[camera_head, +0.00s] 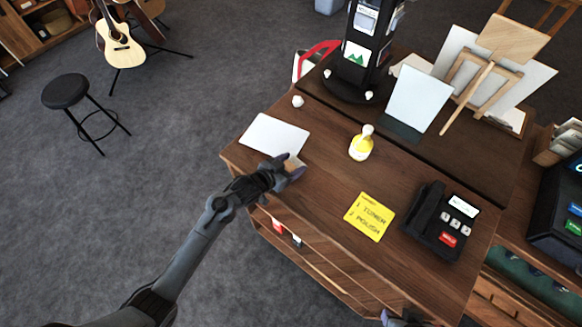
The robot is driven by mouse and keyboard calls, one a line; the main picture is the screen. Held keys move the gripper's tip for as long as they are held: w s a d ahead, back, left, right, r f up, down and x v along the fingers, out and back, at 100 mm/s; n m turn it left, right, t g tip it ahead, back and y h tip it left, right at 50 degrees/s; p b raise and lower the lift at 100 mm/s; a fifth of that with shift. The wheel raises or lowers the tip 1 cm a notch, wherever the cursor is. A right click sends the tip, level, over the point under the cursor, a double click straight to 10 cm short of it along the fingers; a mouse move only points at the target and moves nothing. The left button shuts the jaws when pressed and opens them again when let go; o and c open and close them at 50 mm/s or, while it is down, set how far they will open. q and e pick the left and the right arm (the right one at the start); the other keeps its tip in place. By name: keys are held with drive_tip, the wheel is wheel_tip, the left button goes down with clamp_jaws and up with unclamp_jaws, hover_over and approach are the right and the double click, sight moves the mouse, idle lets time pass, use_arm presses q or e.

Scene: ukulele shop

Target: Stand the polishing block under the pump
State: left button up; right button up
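A yellow pump bottle with a pale top (360,145) stands upright on the wooden desk, right of my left gripper. My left gripper (286,167) is over the desk's left part, beside a white sheet. A small tan block (293,162), which looks like the polishing block, sits between its fingers, and they appear closed on it. The fingers hide part of the block. I cannot tell whether the block touches the desk. It is apart from the bottle. A bit of my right gripper (393,319) shows at the bottom edge; its fingers are mostly cut off.
A white sheet (274,136) lies at the desk's left. A yellow note (369,216) and a black phone-like device (441,220) lie on the right. A dark stand (372,45), a white panel (418,98) and an easel (484,72) stand behind. Bare desk lies between block and bottle.

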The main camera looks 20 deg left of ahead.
use_arm(q)
drive_tip(key=c, duration=0.7)
drive_tip(key=shift+c, duration=0.2)
drive_tip(key=shift+r, duration=0.15)
